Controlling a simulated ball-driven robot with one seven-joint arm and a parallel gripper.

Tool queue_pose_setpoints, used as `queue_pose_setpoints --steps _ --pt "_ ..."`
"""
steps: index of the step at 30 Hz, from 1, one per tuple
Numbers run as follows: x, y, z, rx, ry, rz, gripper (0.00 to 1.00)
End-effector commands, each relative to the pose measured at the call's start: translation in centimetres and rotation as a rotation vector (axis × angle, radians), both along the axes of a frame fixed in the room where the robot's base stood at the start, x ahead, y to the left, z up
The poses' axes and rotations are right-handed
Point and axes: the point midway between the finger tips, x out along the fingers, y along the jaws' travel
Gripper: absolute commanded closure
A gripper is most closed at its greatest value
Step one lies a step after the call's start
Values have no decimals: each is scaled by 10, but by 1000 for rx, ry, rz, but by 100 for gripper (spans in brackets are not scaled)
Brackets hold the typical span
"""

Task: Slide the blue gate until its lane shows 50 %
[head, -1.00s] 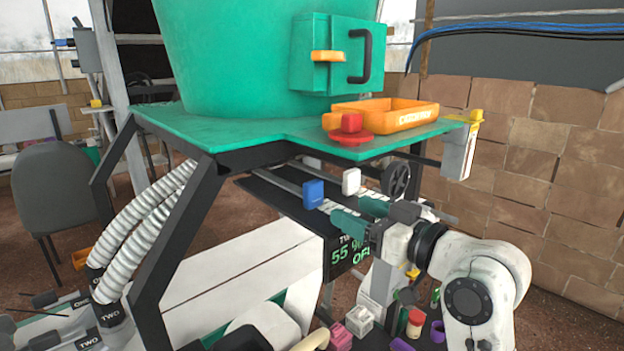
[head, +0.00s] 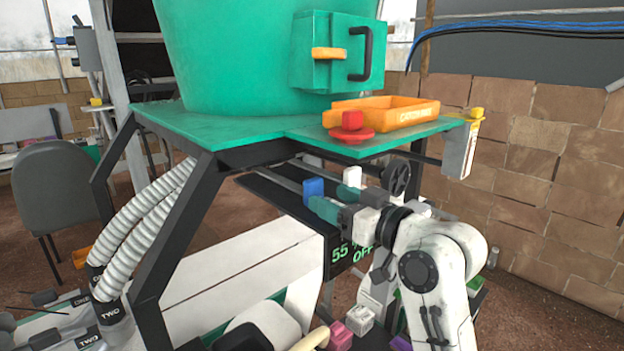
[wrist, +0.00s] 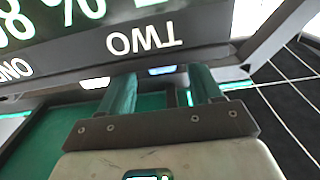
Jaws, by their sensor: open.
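The blue gate handle (head: 313,188) stands on the rails under the green deck. My gripper (head: 326,203) is open, its teal fingers just below and right of the blue handle. The near finger overlaps the handle's lower part in the picture; I cannot tell whether they touch. The blue handle is not clear there.
A white handle (head: 352,176) stands right behind my gripper, close to it. A black handwheel (head: 396,177) is to its right. The green deck (head: 240,133) hangs above with a red knob (head: 352,120) and orange tray (head: 400,113). A dark leg frame (head: 175,230) stands left.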

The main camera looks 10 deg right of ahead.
Motion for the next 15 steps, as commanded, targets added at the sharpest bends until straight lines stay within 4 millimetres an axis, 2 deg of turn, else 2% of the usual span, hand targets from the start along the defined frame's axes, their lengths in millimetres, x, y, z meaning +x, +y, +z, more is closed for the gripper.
queue_pose_setpoints --steps 15 --pt "20 11 0 -1 0 1 36"
